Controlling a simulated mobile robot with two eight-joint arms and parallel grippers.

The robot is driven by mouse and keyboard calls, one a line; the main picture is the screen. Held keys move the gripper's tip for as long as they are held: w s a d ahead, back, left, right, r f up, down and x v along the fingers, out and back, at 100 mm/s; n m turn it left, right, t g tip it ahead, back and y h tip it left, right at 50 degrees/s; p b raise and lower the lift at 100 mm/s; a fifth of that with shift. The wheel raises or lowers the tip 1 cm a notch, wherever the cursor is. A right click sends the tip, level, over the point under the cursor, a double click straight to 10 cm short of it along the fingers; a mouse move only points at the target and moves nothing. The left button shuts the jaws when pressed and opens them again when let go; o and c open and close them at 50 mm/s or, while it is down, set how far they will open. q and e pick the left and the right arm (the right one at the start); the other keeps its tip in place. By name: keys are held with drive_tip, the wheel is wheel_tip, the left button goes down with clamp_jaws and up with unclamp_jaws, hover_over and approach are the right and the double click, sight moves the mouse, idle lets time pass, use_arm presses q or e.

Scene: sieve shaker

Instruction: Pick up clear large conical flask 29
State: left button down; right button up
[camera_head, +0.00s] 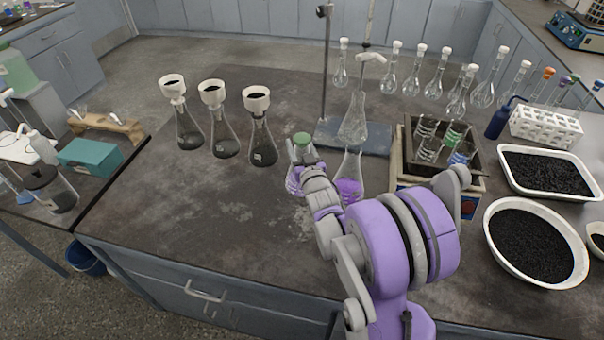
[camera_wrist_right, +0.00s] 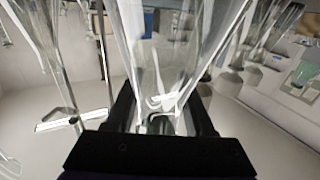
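My right gripper (camera_head: 304,158) is over the bench's middle, beside a conical flask with a green top (camera_head: 302,138), whose body (camera_head: 292,182) is partly hidden by my arm. A clear conical flask (camera_head: 349,166) stands just right of it; purple shows through its lower part. Another large clear conical flask (camera_head: 353,122) is at the stand behind. In the right wrist view, clear glass (camera_wrist_right: 160,75) lies between the two dark fingers of my gripper (camera_wrist_right: 163,115). I cannot tell whether they press on it. I cannot read any flask number. My left gripper is not in view.
Three flasks with white funnels (camera_head: 225,140) stand at left. A retort stand (camera_head: 324,70) is behind. A tray of glassware (camera_head: 410,165), a white rack (camera_head: 545,127) and white trays of black grains (camera_head: 492,240) crowd the right. The bench's left front is clear.

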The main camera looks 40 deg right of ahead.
clamp_jaws()
drive_tip(key=shift+r, duration=0.15)
idle(0.4)
wheel_tip(320, 180, up, 15)
drive_tip(key=p, duration=0.5)
idle(0.7)
